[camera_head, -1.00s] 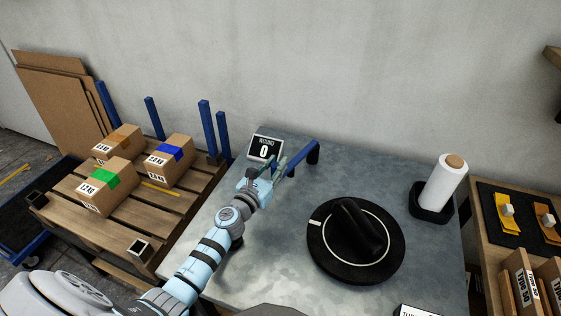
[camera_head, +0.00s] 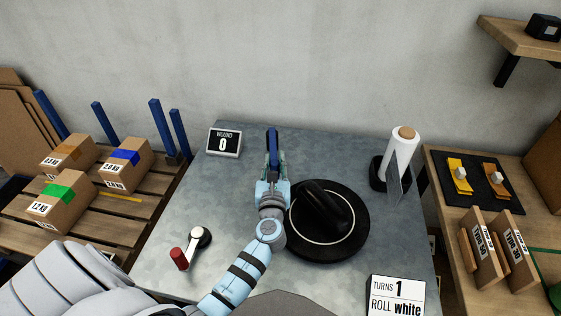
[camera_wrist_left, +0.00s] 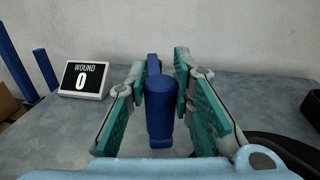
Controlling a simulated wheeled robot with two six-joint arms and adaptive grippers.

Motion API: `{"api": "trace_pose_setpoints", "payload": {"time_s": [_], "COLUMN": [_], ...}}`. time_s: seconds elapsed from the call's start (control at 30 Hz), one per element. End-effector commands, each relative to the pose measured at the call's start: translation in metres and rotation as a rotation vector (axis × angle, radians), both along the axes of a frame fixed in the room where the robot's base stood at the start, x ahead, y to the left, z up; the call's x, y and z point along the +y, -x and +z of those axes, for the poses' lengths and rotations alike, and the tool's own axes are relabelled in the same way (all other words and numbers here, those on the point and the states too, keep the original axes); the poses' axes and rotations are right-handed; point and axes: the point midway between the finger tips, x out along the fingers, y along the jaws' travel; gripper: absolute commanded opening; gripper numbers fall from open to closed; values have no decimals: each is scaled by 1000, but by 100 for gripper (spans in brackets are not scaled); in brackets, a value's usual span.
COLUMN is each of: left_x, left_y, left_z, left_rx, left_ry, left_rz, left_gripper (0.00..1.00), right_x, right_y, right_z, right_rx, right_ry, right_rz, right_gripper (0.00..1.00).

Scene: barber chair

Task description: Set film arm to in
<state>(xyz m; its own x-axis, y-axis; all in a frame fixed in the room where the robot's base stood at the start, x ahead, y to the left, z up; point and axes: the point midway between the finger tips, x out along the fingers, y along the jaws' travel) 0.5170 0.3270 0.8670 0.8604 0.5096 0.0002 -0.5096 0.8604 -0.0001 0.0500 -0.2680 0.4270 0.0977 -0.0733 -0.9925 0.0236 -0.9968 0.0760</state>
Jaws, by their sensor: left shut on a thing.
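The blue film arm (camera_head: 272,142) stands at the back of the grey table, left of the black turntable, and points toward me. My left gripper (camera_head: 271,168) is at its near end and shut on it. In the left wrist view the blue end of the film arm (camera_wrist_left: 160,108) is between the teal finger pads of my left gripper (camera_wrist_left: 160,95). The white film roll (camera_head: 404,150) stands upright in a black holder at the back right, with a grey sheet-like piece (camera_head: 397,180) in front of it. My right gripper is not in view.
The black turntable (camera_head: 355,235) with a black object on it is close right of my left arm. A sign reading WOUND 0 (camera_head: 224,142) is at the back left. A red-handled crank (camera_head: 180,257) and a TURNS 1, ROLL white sign (camera_head: 397,296) are in front.

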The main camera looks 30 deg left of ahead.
Motion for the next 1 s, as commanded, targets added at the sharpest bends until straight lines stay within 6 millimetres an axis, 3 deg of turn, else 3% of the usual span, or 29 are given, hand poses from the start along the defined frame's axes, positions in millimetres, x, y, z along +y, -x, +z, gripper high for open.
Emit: {"api": "trace_pose_setpoints", "payload": {"time_s": [0.43,0.47,0.57,0.87,1.0], "left_x": [-1,-1,-1,1,1], "left_y": [0,0,0,1,0], "left_z": [-1,-1,-1,0,18], "left_rx": [1,1,1,0,-5], "left_ry": [3,3,3,1,2], "left_rz": [0,0,0,4,5], "left_gripper": [0,26,42,43,43], "right_x": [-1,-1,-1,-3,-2], "right_y": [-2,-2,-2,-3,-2], "right_z": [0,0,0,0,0], "right_rx": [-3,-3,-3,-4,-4], "right_ry": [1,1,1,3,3], "right_rz": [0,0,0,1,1], "right_gripper": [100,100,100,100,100]}}
